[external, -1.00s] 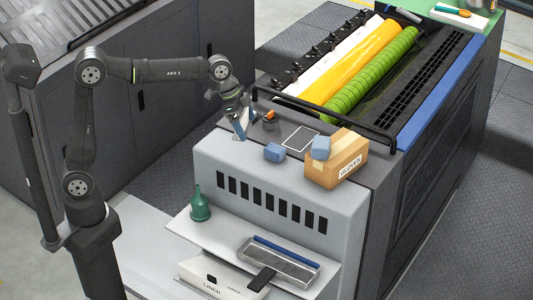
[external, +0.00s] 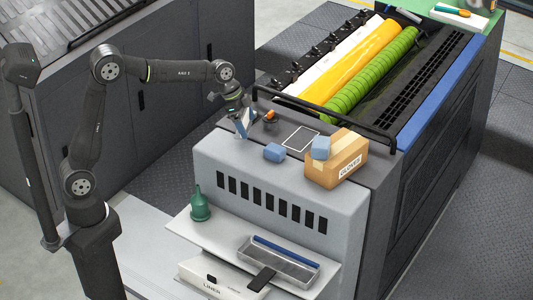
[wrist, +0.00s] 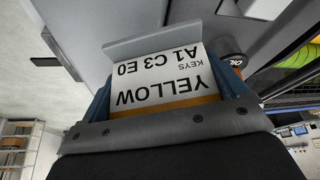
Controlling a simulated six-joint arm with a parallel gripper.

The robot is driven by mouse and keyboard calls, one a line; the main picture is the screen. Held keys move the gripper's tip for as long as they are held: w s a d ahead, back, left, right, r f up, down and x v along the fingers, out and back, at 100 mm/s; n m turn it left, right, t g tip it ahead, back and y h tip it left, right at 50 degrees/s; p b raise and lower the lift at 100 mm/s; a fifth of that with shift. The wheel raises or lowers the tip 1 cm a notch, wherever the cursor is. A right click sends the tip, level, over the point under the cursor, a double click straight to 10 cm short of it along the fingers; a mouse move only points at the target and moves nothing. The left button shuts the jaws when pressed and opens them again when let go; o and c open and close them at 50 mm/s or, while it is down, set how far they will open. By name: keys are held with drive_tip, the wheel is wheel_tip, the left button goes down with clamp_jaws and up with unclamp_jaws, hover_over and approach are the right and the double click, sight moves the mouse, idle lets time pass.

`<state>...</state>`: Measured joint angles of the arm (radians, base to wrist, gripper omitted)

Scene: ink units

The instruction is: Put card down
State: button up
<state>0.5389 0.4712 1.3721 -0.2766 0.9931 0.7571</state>
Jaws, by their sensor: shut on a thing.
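My gripper (external: 241,127) is over the left end of the grey machine top, shut on a white card (wrist: 155,78). In the wrist view the card reads "YELLOW", "KEYS" and "A1 C3 E0" upside down, with an orange-yellow stripe near the jaws. A grey strip runs along the card's far edge. A white rectangular outline (external: 300,138) is marked on the machine top to the right of my gripper, and it is empty. The card is tilted in the external view. I cannot tell whether its lower edge touches the top.
A dark oil can (external: 270,121) with an orange top stands just right of my gripper; it also shows in the wrist view (wrist: 233,66). Blue blocks (external: 274,152) and a cardboard gloves box (external: 337,160) are further right. A black rail (external: 325,122) runs behind.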

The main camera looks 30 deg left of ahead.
sight(247, 130)
drive_tip(key=shift+f, duration=1.7)
drive_tip(key=shift+f, duration=0.15)
drive_tip(key=o, duration=0.7)
drive_tip(key=v, duration=1.2)
drive_tip(key=shift+d, duration=0.1)
drive_tip(key=x, duration=1.1)
drive_tip(key=shift+d+f, duration=0.1)
drive_tip(key=shift+f, duration=0.1)
drive_tip(key=shift+w+d, duration=0.1)
drive_tip(key=shift+r, duration=1.9)
drive_tip(key=shift+f, duration=0.1)
